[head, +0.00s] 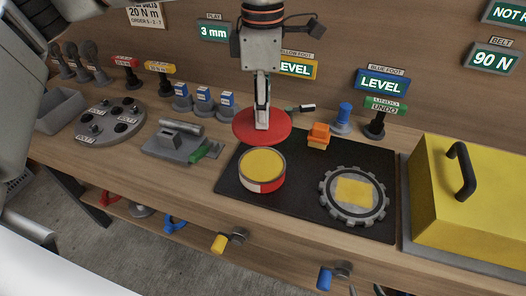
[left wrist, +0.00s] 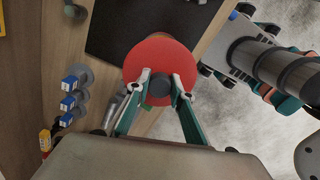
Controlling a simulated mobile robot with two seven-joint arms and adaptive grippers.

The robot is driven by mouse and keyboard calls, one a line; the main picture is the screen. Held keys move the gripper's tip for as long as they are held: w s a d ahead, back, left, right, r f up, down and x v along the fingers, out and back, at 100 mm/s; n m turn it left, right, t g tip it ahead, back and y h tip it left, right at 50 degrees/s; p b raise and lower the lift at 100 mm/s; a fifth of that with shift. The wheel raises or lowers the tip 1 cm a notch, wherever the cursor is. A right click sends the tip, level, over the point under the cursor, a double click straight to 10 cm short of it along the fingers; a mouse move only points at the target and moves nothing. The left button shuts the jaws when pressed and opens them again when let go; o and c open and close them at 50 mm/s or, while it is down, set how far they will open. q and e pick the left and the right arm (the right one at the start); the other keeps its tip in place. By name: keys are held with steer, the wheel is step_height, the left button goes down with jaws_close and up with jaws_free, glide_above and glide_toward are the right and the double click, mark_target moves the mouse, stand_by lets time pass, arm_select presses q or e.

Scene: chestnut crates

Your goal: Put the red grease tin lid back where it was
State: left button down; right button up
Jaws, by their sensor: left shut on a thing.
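The red lid (head: 279,130) is a flat disc held roughly level behind the open tin. My left gripper (head: 262,122) comes down from above and is shut on its dark knob. In the left wrist view the lid (left wrist: 150,58) shows between and beyond the fingers (left wrist: 165,88). The red and white grease tin (head: 267,186) stands upright and uncovered on the black mat (head: 235,184), with yellow grease showing. The lid's height above the bench is hard to tell. Part of my right arm (left wrist: 285,70) seems to show in the left wrist view; its fingers cannot be made out.
A toothed grey ring with a yellow patch (head: 354,194) lies right of the tin. An orange block (head: 318,135) and a blue-topped piece (head: 343,118) stand behind. A yellow box (head: 480,205) is at right. A grey fixture (head: 178,145) stands at left. The mat's front left is clear.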

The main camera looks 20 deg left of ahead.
arm_select(q)
step_height(320, 180, down, 12)
steer(key=shift+r, duration=0.25)
steer(key=shift+f, duration=0.15)
steer(key=shift+f, duration=0.15)
steer(key=c, duration=1.8)
jaws_free()
step_height(320, 180, up, 13)
steer(key=shift+f, duration=0.2)
steer(key=shift+s, duration=0.1)
